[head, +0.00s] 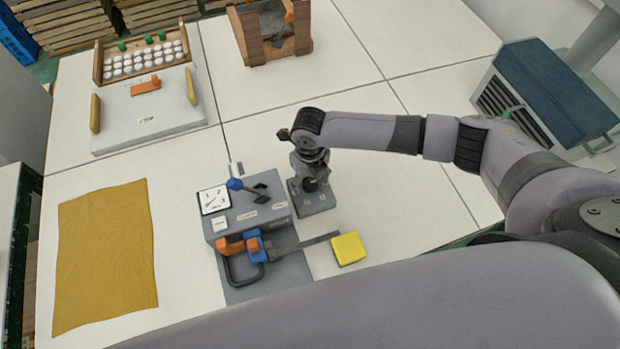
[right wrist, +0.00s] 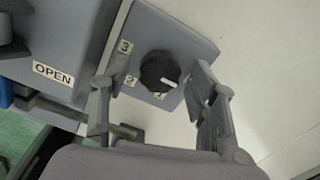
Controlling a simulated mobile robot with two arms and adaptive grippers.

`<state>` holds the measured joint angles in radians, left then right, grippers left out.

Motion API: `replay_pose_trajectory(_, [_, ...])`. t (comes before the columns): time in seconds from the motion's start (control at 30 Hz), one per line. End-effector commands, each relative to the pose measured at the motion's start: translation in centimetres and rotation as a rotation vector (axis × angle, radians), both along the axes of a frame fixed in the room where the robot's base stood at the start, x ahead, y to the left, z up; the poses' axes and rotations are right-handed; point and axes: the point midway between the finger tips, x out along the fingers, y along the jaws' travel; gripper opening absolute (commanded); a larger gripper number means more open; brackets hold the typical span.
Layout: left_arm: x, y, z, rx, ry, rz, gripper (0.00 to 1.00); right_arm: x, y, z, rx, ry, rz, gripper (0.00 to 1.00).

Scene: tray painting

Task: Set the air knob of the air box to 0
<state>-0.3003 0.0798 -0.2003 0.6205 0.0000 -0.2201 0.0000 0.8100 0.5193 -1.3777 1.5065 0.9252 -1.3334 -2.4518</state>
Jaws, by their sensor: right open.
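The air box is a small grey block (head: 318,206) beside the larger grey gauge unit in the head view. Its top (right wrist: 192,43) also shows in the right wrist view. There the round black air knob (right wrist: 160,70) sits among labels 3, 2 and 1. Its white pointer mark is turned to the lower right, near the 1. A 0 label cannot be made out. My right gripper (head: 309,166) is over the air box, pointing down. It is open, with one finger on each side of the knob and visible gaps between. My left gripper is not in view.
A yellow pad (head: 348,248) is in front. An ochre cloth (head: 105,255), a white tray (head: 150,112), a wooden stand (head: 270,35) and a blue-topped box (head: 555,85) lie around.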

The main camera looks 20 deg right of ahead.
Motion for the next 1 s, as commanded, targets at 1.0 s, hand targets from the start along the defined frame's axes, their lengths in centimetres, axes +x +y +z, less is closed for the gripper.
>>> replay_pose_trajectory(1.0, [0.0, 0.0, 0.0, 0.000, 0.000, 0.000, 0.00, 0.0, 0.0, 12.0, 0.000, 0.000, 0.000, 0.54])
